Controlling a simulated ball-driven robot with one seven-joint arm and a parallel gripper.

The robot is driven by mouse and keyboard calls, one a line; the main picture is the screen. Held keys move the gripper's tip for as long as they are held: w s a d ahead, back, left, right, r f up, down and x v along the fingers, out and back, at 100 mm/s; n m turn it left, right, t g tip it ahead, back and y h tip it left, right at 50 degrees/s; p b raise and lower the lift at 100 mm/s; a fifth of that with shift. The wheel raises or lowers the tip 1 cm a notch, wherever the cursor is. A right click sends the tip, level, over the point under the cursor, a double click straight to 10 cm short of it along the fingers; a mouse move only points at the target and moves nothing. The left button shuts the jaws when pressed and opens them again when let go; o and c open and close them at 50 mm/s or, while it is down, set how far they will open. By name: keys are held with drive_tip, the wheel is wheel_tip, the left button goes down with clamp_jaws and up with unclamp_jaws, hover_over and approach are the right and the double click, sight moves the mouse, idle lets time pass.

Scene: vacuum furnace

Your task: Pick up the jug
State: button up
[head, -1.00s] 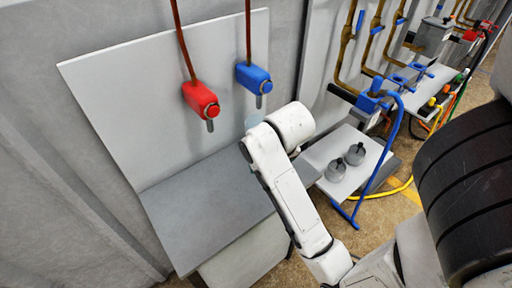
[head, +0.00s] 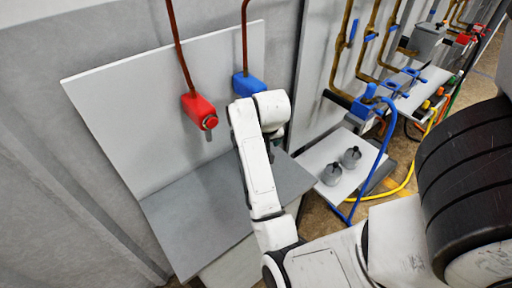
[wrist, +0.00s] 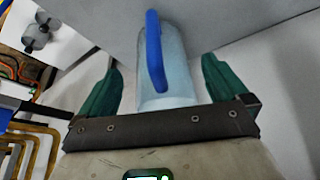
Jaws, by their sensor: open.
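The jug (wrist: 176,75) is pale, translucent blue with a darker blue handle. It shows in the wrist view between the two green fingers of my gripper (wrist: 160,64). The fingers are open, one on each side of the jug, with a visible gap at least on the left. The handle faces the wrist camera. The jug's lower part is hidden behind the gripper's dark front bar. In the head view my white arm reaches over the grey bench (head: 185,225) and hides the jug and most of the gripper.
A red tap (head: 200,110) and a blue tap (head: 247,86) hang above the bench before a white back panel (head: 130,110). Two grey weights (head: 331,174) stand on a white side table (head: 325,197). A blue hose and stand are right of it.

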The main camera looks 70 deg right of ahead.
drive_tip(key=shift+w+d+f, duration=0.4)
drive_tip(key=shift+w+d, duration=0.05)
drive_tip(key=shift+d, duration=0.2)
drive_tip(key=shift+w+d+f, duration=0.4)
drive_tip(key=shift+w+d, duration=0.05)
drive_tip(key=shift+d, duration=0.15)
drive_tip(key=shift+w+d+f, duration=0.15)
drive_tip(key=shift+d+f, duration=0.05)
drive_tip(key=shift+f, duration=0.4)
drive_tip(key=c, duration=1.4)
drive_tip(key=shift+r+p, duration=0.4)
drive_tip(key=shift+p, duration=0.3)
